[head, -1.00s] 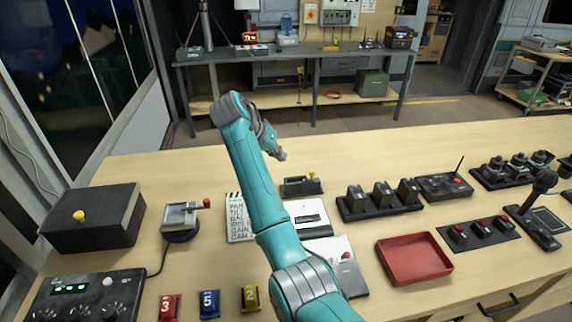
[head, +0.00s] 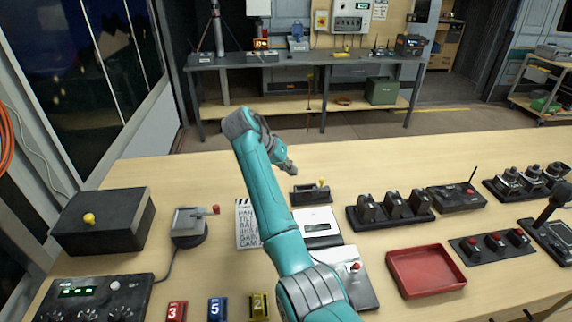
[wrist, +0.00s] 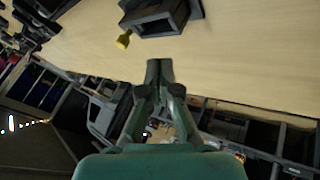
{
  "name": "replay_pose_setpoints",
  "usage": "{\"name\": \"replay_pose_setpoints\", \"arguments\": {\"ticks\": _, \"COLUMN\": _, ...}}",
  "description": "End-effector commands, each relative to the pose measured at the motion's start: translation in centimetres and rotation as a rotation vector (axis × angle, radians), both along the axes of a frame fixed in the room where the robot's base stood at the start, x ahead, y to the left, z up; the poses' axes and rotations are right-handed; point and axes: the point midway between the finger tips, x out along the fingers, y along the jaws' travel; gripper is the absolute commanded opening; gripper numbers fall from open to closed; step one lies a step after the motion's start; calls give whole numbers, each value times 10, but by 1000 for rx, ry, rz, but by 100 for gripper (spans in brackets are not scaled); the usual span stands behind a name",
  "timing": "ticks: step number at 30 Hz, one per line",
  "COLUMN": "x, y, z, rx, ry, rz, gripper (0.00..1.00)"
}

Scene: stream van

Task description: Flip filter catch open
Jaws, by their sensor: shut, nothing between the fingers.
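A small dark box with a yellow knob (head: 311,194) sits on the wooden table, behind the white-labelled device; I take it to be the filter catch, though no label on it can be read. In the wrist view, a dark box-like housing (wrist: 165,18) with a yellow knob (wrist: 124,40) at its side shows at the top, apparently the same thing. My gripper (head: 291,168) is above the table, just beyond and left of the box in the head view. In the wrist view my gripper (wrist: 160,70) has its fingers together, empty, apart from the housing. Whether the catch is open or closed I cannot tell.
A row of black blocks (head: 392,209) stands to the right, with a red tray (head: 427,272) in front. A lever device (head: 189,227) and a black box with a yellow knob (head: 104,222) stand to the left. The table behind the box is clear.

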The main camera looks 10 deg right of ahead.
Motion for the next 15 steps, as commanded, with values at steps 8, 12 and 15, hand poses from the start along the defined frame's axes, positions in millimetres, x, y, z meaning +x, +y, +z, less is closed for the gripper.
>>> {"name": "replay_pose_setpoints", "arguments": {"ticks": 8, "x": 10, "y": -30, "z": -41, "rx": 0, "ry": 2, "rz": 0, "gripper": 0}}
{"name": "replay_pose_setpoints", "arguments": {"ticks": 12, "x": 3, "y": -49, "z": -39, "rx": 0, "ry": -1, "rz": -2, "gripper": 0}}
{"name": "replay_pose_setpoints", "arguments": {"ticks": 15, "x": 0, "y": -58, "z": -38, "rx": 1, "ry": -1, "rz": 0, "gripper": 0}}
